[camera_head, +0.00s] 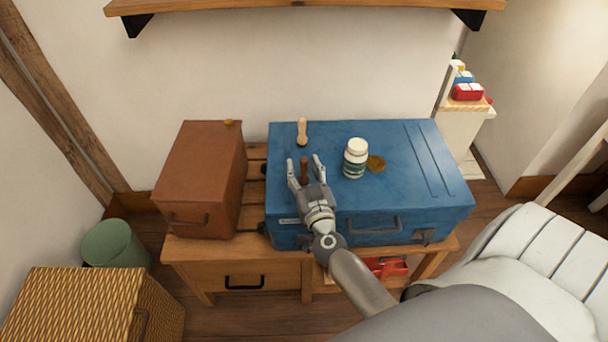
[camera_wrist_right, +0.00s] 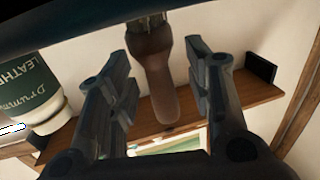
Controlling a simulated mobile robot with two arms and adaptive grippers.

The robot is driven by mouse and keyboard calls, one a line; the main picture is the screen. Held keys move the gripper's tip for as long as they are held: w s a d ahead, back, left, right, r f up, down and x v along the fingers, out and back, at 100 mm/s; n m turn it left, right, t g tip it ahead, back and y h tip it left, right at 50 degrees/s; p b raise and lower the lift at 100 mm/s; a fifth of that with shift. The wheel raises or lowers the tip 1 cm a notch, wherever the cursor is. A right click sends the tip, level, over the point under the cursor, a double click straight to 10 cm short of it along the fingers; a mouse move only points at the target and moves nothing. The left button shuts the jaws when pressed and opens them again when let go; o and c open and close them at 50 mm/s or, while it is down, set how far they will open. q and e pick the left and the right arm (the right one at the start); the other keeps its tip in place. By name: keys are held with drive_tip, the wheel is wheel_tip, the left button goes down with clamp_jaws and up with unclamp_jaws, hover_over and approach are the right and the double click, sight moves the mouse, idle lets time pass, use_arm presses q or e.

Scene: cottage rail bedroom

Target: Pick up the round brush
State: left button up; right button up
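The round brush, as I take it, is the dark brown handled thing (camera_head: 304,168) standing upright on the blue case (camera_head: 400,150). In the right wrist view, which looks upside down, its brown handle (camera_wrist_right: 158,75) ends at the top in a collar partly cut off. My right gripper (camera_head: 306,165) is open, with one finger on each side of the handle. Gaps show between the handle and both fingers (camera_wrist_right: 160,95), so it is not gripped. The bristles are hidden in the head view. My left gripper is not in view.
A light wooden-handled thing (camera_head: 302,132) stands behind the brush. A white bottle (camera_head: 356,158) and a small round brown thing (camera_head: 376,164) are to the right. A brown box (camera_head: 200,175) stands left on the wooden bench (camera_head: 200,252). A shelf (camera_head: 300,6) hangs above.

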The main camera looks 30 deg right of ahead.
sight(304, 158)
clamp_jaws()
drive_tip(key=shift+r, duration=0.1)
drive_tip(key=shift+r+p, duration=0.85)
wheel_tip(304, 158, up, 2)
drive_tip(key=shift+s+a+r+p, duration=0.1)
drive_tip(key=shift+s+r+p, duration=0.05)
drive_tip(key=shift+p, duration=0.85)
drive_tip(key=s+a+r+p, duration=0.4)
drive_tip(key=s+r, duration=0.4)
drive_tip(key=s, duration=0.5)
drive_tip(key=shift+r, duration=0.4)
